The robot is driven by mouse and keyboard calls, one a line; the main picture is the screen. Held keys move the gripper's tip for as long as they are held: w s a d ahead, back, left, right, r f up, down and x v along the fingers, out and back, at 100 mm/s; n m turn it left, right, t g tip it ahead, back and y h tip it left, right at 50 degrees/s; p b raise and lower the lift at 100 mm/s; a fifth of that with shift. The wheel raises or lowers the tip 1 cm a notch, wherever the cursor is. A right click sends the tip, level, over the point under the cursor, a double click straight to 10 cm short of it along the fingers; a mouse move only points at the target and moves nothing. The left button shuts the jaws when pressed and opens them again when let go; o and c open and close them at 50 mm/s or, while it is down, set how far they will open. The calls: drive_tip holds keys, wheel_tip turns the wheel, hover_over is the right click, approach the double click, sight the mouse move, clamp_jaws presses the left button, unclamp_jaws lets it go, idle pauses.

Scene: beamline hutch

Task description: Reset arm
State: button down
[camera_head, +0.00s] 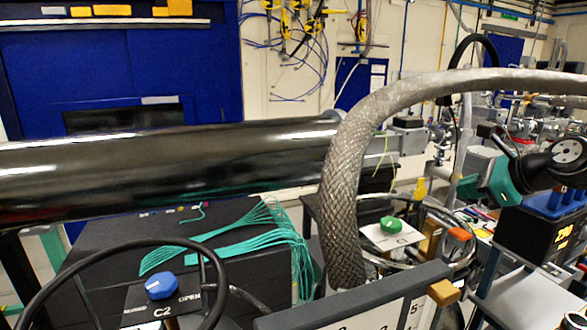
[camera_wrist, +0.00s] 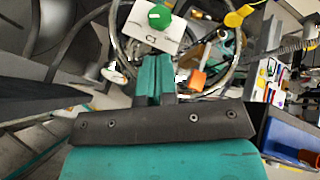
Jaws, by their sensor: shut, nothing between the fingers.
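My gripper (camera_wrist: 152,62) shows from behind in the wrist view, with a teal body, a black bar and two teal fingers closed together. Nothing is between the fingers. The fingers point toward a white plate (camera_wrist: 139,36) with a green knob (camera_wrist: 160,16), and appear apart from it. In the head view, a teal and black part of what looks like my arm (camera_head: 500,181) is at the right edge; its fingertips are not clear there. The green knob (camera_head: 391,225) also shows in the head view, left of that part.
A braided hose (camera_head: 345,190) arches across the head view before a dark horizontal pipe (camera_head: 170,165). A blue knob (camera_head: 161,286) sits on a plate marked C2 inside a black ring. An orange block (camera_head: 460,234) and a black box with a yellow display (camera_head: 535,235) are near the arm.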

drive_tip(key=s+a+n+g, duration=0.2)
drive_tip(key=s+a+n, duration=0.4)
drive_tip(key=s+n, duration=0.1)
drive_tip(key=s+a+n+g, duration=0.3)
drive_tip(key=s+a+n, duration=0.4)
drive_tip(key=n, duration=0.1)
drive_tip(key=s+a+f+n+g, duration=0.1)
drive_tip(key=s+a+n+g, duration=0.1)
drive_tip(key=s+a+n, duration=0.5)
drive_tip(key=shift+s+n, duration=0.45)
drive_tip(key=shift+n, duration=0.05)
drive_tip(key=s+f+n+g+h, duration=0.1)
drive_tip(key=s+n+g+h, duration=0.1)
drive_tip(key=s+n, duration=0.55)
wheel_tip(320, 180, down, 12)
drive_tip(key=s+b, duration=0.1)
drive_tip(key=b, duration=1)
drive_tip(key=shift+s+a+n, duration=0.2)
drive_tip(key=shift+s+n, duration=0.2)
drive_tip(key=shift+n, duration=0.05)
